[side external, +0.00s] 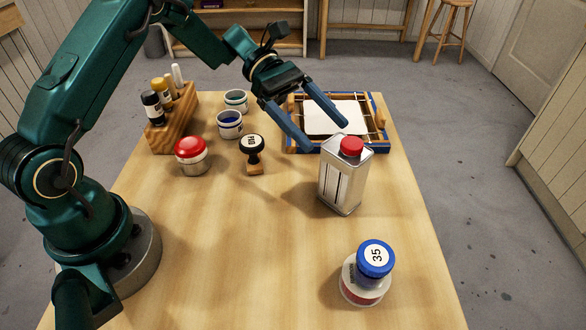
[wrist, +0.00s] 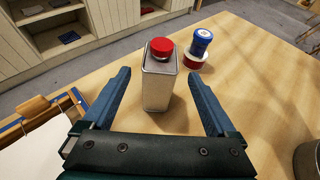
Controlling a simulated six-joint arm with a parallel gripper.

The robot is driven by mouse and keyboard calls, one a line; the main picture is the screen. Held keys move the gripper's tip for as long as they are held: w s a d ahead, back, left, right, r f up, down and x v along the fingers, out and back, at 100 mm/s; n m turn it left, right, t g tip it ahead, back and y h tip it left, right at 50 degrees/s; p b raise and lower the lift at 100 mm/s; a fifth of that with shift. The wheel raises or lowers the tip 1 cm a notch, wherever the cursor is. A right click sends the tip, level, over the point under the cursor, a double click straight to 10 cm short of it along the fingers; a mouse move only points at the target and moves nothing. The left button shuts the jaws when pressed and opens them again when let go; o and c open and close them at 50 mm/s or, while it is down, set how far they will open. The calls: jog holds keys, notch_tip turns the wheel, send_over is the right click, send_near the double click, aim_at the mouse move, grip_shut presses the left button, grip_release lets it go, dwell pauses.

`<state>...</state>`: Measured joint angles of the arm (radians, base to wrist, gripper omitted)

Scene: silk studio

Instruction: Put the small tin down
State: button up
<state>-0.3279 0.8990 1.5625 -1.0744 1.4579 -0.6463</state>
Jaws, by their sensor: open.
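A silver rectangular tin (side external: 345,182) with a red cap stands upright on the wooden table, right of centre. In the wrist view the tin (wrist: 160,88) shows between and beyond my two fingers. My gripper (side external: 328,138) is open, with its blue fingers spread and nothing held. Its fingertips are near the top of the tin, on the far left side of it in the side view. The fingers look apart from the tin, but the exact gap is hard to tell. My gripper also shows in the wrist view (wrist: 158,73).
A blue-lidded jar (side external: 375,260) marked 35 sits on a white-and-red round piece (side external: 350,287) at the near right. A framed screen (side external: 291,140), a stamp (side external: 254,157), a red-topped jar (side external: 191,158), two small pots (side external: 230,130) and a bottle rack (side external: 178,118) stand behind. The front middle is clear.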

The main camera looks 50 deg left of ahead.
jog(key=v, duration=0.5)
jog(key=s+d+r+m+y, duration=0.35)
jog(key=s+m+y, duration=0.4)
jog(key=s, duration=0.25)
jog(key=s+a+m+t+y, duration=0.5)
jog(key=s+m+y, duration=0.1)
jog(key=s+m, duration=0.3)
jog(key=shift+m+t, duration=0.3)
jog(key=shift+m, duration=0.45)
